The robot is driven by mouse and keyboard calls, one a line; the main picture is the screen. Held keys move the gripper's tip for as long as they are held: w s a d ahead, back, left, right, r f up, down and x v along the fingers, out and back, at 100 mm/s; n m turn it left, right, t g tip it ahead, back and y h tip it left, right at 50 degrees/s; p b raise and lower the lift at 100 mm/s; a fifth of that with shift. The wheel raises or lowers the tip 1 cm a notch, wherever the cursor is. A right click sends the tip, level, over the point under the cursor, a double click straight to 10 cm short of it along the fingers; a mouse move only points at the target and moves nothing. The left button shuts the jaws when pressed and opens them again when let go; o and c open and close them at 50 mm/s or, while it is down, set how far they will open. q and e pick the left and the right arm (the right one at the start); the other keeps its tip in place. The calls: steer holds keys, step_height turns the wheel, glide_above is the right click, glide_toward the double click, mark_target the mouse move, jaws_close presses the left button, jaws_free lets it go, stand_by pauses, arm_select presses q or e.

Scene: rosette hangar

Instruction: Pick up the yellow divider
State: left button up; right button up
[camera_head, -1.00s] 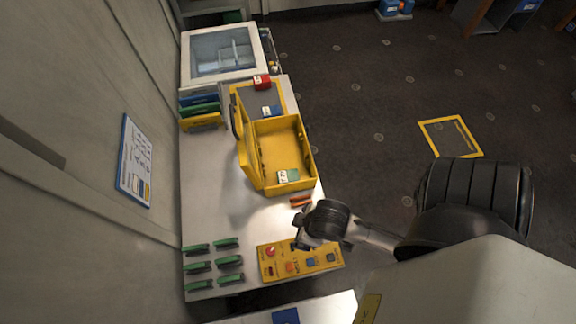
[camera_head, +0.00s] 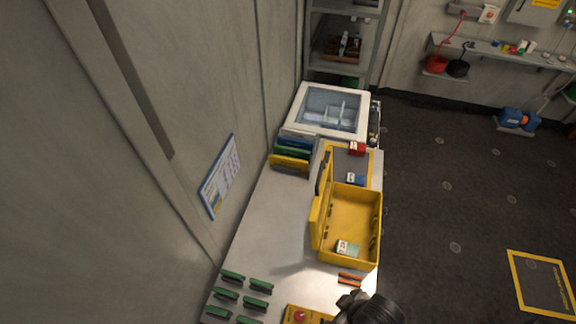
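The yellow divider (camera_head: 289,167) stands at the front of a small row of dividers near the wall side of the bench. A green divider (camera_head: 292,152) and a blue divider (camera_head: 297,139) are just behind it. My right gripper (camera_head: 346,303) shows only in part at the bottom edge, above the near end of the bench and far from the yellow divider. Its finger opening cannot be made out. My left gripper is not in view.
An open yellow case (camera_head: 374,262) with a small box inside stands right of the dividers. A white-framed clear-lidded box (camera_head: 359,95) sits behind them. Green clips (camera_head: 258,286) lie at the near left. Bare bench (camera_head: 270,225) lies between.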

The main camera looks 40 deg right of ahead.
stand_by(0.3)
steer(key=c, duration=0.9)
